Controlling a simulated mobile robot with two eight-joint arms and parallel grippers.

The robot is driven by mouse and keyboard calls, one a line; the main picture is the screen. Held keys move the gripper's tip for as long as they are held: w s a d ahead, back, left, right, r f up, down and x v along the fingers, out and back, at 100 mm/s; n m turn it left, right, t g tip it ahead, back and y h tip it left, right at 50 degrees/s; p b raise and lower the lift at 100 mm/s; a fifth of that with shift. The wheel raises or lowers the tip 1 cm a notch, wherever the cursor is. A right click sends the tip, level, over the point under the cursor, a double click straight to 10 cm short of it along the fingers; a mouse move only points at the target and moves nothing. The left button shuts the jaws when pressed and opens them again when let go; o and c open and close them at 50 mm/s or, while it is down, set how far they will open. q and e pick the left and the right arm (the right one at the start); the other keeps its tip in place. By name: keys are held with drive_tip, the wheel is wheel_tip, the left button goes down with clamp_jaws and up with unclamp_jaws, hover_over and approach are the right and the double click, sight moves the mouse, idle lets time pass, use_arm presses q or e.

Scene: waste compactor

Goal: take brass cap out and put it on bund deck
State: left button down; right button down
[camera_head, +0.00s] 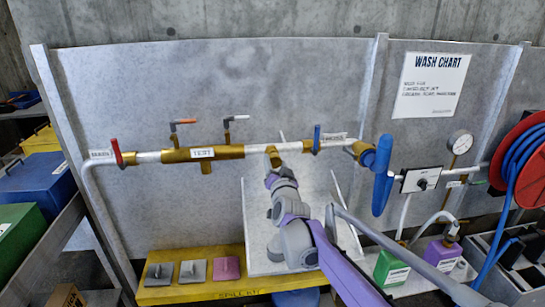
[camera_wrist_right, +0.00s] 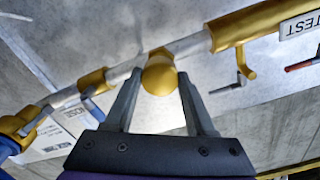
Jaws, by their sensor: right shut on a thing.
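The brass cap (camera_wrist_right: 160,76) is a rounded brass piece at the pipe. It sits between the two fingertips of my right gripper (camera_wrist_right: 160,82), which is shut on it. In the head view my right gripper (camera_head: 271,176) reaches up to the brass fitting on the pipe (camera_head: 274,152); the cap is mostly hidden there. I cannot tell whether the cap is loose from its fitting. A pale deck (camera_head: 412,285) at lower right, under two jugs, may be the bund deck. My left gripper is not in view.
The pipe carries a red lever (camera_head: 116,152), a blue lever (camera_head: 316,138) and a blue handwheel (camera_head: 382,175). A green jug (camera_head: 391,267) and a purple jug (camera_head: 441,252) stand at lower right. A hose reel (camera_head: 522,165) is at far right.

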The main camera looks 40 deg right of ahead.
drive_tip(key=shift+v, duration=1.3)
